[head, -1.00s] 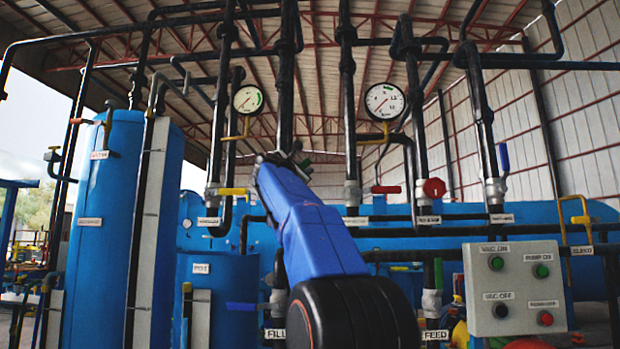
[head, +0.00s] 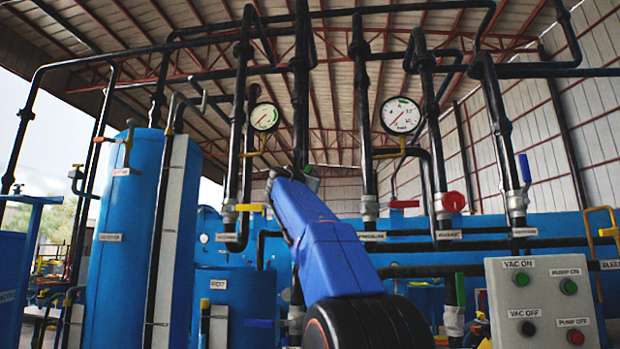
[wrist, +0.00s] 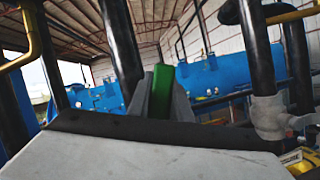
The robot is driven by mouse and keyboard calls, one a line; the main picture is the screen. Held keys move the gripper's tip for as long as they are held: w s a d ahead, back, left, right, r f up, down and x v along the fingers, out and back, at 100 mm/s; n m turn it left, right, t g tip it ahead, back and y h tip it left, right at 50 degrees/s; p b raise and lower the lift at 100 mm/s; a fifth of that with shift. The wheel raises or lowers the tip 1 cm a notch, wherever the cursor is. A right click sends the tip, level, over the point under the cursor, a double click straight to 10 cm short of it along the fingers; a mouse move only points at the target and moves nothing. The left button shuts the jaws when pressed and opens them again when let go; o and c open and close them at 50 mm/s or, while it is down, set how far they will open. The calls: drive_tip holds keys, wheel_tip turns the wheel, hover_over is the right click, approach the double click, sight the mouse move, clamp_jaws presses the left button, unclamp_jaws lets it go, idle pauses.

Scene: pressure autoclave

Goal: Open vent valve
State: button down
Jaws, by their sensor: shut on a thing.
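My gripper (head: 294,173) is raised in front of a black vertical pipe (head: 301,90), left of centre in the head view. In the wrist view my gripper (wrist: 164,95) is shut on a green valve handle (wrist: 162,92), which stands upright between the grey fingers. Only a small part of the green handle (head: 313,183) shows in the head view, at the right of the fingers. The valve body is hidden behind my gripper and arm. No vent label is readable at this handle.
Neighbouring pipes carry a yellow handle (head: 250,207), a red handle (head: 404,204), a red round knob (head: 453,202) and a blue lever (head: 525,168). Two gauges (head: 265,117) (head: 401,115) hang above. A button panel (head: 545,300) stands lower right; a blue tank (head: 125,225) stands left.

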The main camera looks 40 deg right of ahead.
drive_tip(key=c, duration=1.6)
unclamp_jaws()
drive_tip(key=s+d+f+m+g+y, duration=0.1)
drive_tip(key=s+d+f+m+g, duration=0.15)
drive_tip(key=f+m, duration=0.45)
drive_tip(key=s+d+f+m+g, duration=0.2)
drive_tip(key=s+f+m+g, duration=0.15)
drive_tip(key=m, duration=0.55)
drive_tip(key=v, duration=1.7)
drive_tip(key=a+f+y, duration=0.1)
drive_tip(key=f, duration=0.3)
drive_tip(key=a+f+y, duration=0.1)
drive_tip(key=f+y, duration=0.1)
drive_tip(key=f, duration=0.2)
drive_tip(key=s+a+f+t+y, duration=0.1)
drive_tip(key=f, duration=0.3)
drive_tip(key=shift+a+f+n, duration=0.3)
drive_tip(key=shift+f, duration=0.05)
